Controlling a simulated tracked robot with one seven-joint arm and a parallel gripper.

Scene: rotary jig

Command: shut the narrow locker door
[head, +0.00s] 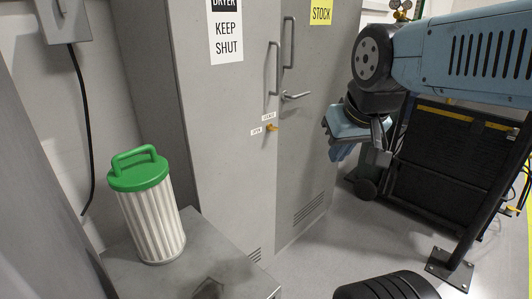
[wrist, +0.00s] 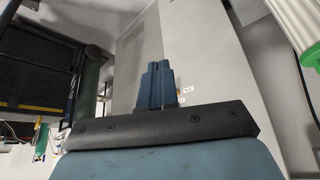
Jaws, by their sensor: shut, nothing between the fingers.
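A tall grey locker stands across the middle of the head view. Its left door (head: 222,110) carries a "DRYER KEEP SHUT" sign, a bar handle (head: 273,68) and a small yellow latch (head: 271,128) beside two small labels. The door to its right (head: 318,70) has a yellow "STOCK" sign, a bar handle and a lever. I cannot tell for sure which is the narrow door, or whether either stands slightly ajar. My gripper (head: 336,153) is in front of the right door, shut and empty. Its fingers (wrist: 157,84) are together in the wrist view, before the grey locker front (wrist: 205,55).
A white pleated filter with a green lid (head: 147,205) stands on a grey cabinet (head: 215,258) at the lower left. A black panelled cart (head: 440,155) and a dark post (head: 480,205) stand at the right. Grey floor (head: 330,255) is clear before the locker.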

